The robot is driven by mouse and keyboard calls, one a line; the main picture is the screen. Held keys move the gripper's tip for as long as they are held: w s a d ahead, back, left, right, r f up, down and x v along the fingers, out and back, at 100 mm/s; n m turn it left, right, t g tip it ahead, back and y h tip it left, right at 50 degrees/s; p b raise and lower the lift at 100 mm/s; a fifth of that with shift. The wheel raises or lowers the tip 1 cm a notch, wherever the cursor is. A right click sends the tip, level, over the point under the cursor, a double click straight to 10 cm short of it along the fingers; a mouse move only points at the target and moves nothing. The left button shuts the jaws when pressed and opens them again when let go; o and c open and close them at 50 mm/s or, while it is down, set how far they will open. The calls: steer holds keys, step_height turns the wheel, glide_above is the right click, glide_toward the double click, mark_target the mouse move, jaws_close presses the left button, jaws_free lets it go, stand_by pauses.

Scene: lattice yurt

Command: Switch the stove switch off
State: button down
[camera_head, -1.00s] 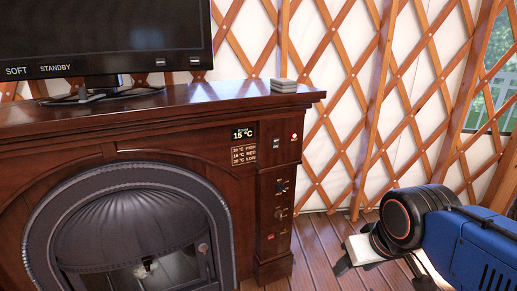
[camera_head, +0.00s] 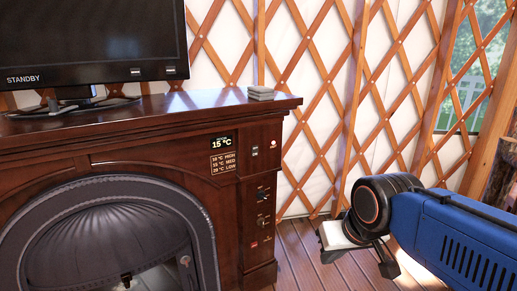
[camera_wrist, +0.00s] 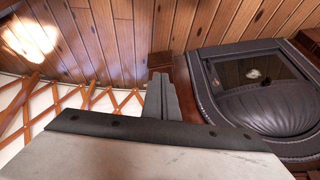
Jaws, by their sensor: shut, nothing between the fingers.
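The stove (camera_head: 105,195) is a dark wooden surround with a black arched firebox door, at the left of the head view. On its right post is a control panel with a small pale rocker switch (camera_head: 255,151) near the top. A small light (camera_head: 273,146) glows beside it, and dark knobs sit below. Which way the rocker is set is too small to tell. My gripper (camera_wrist: 161,100) is shut and empty in the wrist view, with the firebox door to its right. In the head view my wrist is right of the panel, clearly apart from it.
A display (camera_head: 222,143) on the stove reads 15 °C. A screen (camera_head: 90,40) showing STANDBY and a small grey stack (camera_head: 261,93) stand on the mantel. The lattice wall (camera_head: 320,90) closes off the back. Bare plank floor (camera_head: 300,255) lies between stove and wrist.

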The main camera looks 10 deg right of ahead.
steer(key=w+r+m+t, duration=0.1)
steer(key=w+r+m, duration=0.3)
steer(key=w, duration=0.7)
steer(key=w+a+r+m+t+y, duration=0.1)
steer(key=w+r+m, duration=0.4)
steer(key=w, duration=0.6)
steer(key=w+a+r+m+t+y, duration=0.1)
steer(key=w+r+m, duration=0.4)
steer(key=w, duration=0.6)
step_height(320, 180, up, 3)
steer(key=shift+w+f+t, duration=0.2)
steer(key=shift+w+t, duration=0.15)
steer(key=shift+t, duration=0.45)
steer(key=shift+a, duration=0.1)
glide_toward(256, 149)
step_height(256, 149, down, 4)
steer(key=w, duration=0.3)
steer(key=shift+w+a+r, duration=0.25)
steer(key=shift+w+a, duration=0.25)
steer(key=shift+a, duration=0.05)
